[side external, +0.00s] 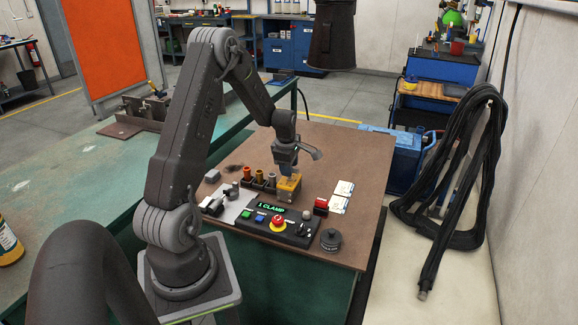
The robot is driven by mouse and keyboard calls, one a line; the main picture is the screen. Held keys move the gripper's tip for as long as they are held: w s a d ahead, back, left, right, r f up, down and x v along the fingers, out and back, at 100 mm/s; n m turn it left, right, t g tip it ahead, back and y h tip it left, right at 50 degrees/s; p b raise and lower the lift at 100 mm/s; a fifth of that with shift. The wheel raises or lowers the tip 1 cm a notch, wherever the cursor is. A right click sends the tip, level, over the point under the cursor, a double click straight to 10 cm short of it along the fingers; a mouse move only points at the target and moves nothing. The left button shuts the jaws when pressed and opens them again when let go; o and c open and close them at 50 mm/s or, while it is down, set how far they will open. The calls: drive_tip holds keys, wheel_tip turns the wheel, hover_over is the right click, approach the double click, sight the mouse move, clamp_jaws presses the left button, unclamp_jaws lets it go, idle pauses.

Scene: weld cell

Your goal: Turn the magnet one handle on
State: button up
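A yellow-orange block (288,188), which looks like a switchable magnet, stands on the brown worktop behind the control box. My gripper (287,170) points down right at its top. The fingers are small and overlap the block, so I cannot tell whether they touch it or whether they are open. The magnet's handle is hidden or too small to make out. A red block (321,203) stands just right of it; I cannot tell if it is a second magnet.
A black control box (290,239) with a red button and a green display reading "1 CLAMP" lies in front. Orange cylinders (247,173) stand left of the yellow block. White cards (341,196) and a dark round knob-like part (331,239) lie to the right. The worktop's back right is clear.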

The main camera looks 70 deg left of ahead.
drive_tip(key=r, duration=0.4)
drive_tip(key=s+d+r, duration=0.1)
drive_tip(key=r, duration=0.4)
drive_tip(key=s+d+r, duration=0.1)
drive_tip(key=r, duration=0.3)
drive_tip(key=shift+r, duration=0.3)
drive_tip(key=shift+w, duration=0.1)
drive_tip(key=s+d+r+m+t, duration=0.1)
drive_tip(key=d+r+m, duration=0.3)
drive_tip(key=d+m, duration=0.5)
drive_tip(key=s+d+r+m+t, duration=0.15)
drive_tip(key=d+r+m, duration=0.35)
drive_tip(key=d, duration=0.7)
drive_tip(key=s+d+m, duration=0.3)
drive_tip(key=d+m, duration=0.1)
drive_tip(key=s+d+m+t+h, duration=0.1)
drive_tip(key=s+d+m, duration=0.3)
drive_tip(key=m, duration=0.1)
drive_tip(key=s+d+m, duration=0.3)
drive_tip(key=d+m, duration=0.1)
drive_tip(key=shift+s+f+t+h, duration=0.15)
drive_tip(key=shift+s+t+h, duration=0.1)
drive_tip(key=shift+h, duration=0.05)
